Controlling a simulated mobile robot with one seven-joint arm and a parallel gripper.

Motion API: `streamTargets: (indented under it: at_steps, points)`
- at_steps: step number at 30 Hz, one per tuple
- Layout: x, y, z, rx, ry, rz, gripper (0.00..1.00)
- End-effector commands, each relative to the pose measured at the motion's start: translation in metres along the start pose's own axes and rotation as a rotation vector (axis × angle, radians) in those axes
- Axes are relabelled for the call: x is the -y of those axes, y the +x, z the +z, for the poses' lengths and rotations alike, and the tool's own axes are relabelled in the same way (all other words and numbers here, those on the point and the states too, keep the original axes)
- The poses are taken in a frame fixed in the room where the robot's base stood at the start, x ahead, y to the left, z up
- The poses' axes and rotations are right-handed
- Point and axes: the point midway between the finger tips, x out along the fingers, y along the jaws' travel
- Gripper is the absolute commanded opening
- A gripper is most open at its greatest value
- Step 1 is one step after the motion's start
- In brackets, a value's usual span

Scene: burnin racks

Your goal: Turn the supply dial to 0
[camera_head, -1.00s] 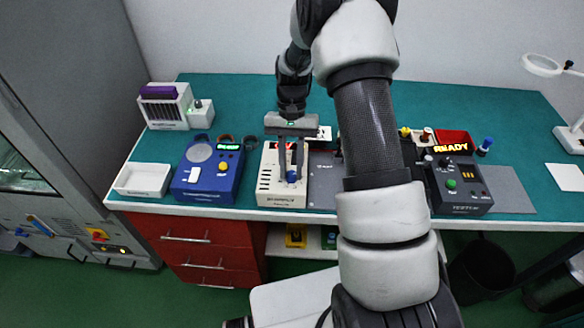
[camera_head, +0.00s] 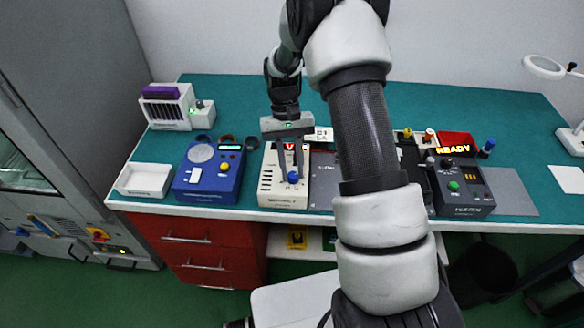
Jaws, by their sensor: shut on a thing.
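The supply (camera_head: 268,187) is a cream-coloured box near the front edge of the bench, left of the middle. Its dial (camera_head: 293,177) is a blue knob on the right part of the sloped top. My gripper (camera_head: 294,179) reaches down over the supply from behind, with one finger on each side of the dial, and is shut on it. A red display with a letter V shows between the fingers. The dial's scale and pointer are too small to read, and the fingers hide part of the panel.
A blue device (camera_head: 208,176) stands close on the left, with a white tray (camera_head: 143,179) beyond it. A dark device (camera_head: 461,187) with a lit READY sign stands to the right. My arm hides part of the bench between.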

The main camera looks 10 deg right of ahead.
Motion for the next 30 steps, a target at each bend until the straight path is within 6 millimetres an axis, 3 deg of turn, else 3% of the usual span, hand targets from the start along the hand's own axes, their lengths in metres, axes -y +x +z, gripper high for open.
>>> streamTargets:
  at_steps: [2,3,6,14,19,30]
  points:
    - [-0.001,-0.001,0.0,-0.001,0.0,0.001,0.02]
    - [-0.001,-0.001,0.0,-0.001,0.0,0.001,0.29]
    - [-0.001,0.0,0.0,-0.001,0.001,0.001,0.42]
    - [0.0,-0.001,0.0,-0.001,0.001,0.0,0.42]
    - [0.0,-0.014,-0.001,-0.003,0.001,0.0,0.42]
    - [0.0,-0.099,-0.001,-0.006,0.001,-0.001,0.42]
